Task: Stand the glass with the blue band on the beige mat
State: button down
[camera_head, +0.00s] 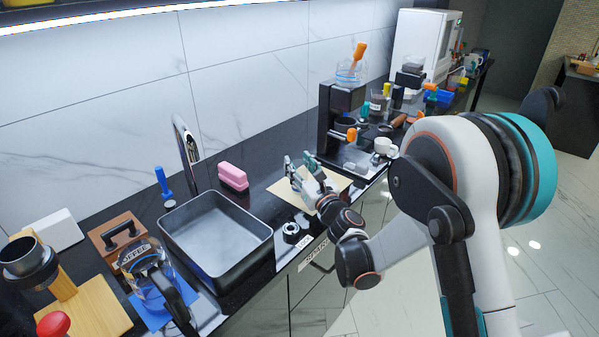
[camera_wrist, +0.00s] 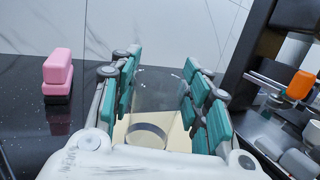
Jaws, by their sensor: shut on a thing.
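My gripper (camera_head: 301,170) is over the beige mat (camera_head: 288,193) on the dark counter. In the wrist view my gripper (camera_wrist: 158,95) is shut on a clear glass (camera_wrist: 157,92), with the teal finger pads on either side of it. A greyish ring (camera_wrist: 147,131) shows low on the glass; I cannot make out a blue colour on it. The beige mat (camera_wrist: 180,139) shows behind and below the glass. I cannot tell whether the glass touches the mat. In the head view the glass is too small and covered to make out.
A pink sponge-like block (camera_head: 233,176) lies left of the mat. A grey basin (camera_head: 215,235) is further left. A black coffee machine (camera_head: 340,115) stands right of the mat, with a white cup (camera_head: 384,146) near it. The wall is behind.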

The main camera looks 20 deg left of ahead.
jog(key=shift+f, duration=0.4)
jog(key=shift+f, duration=0.1)
jog(key=c, duration=0.9)
grip_release()
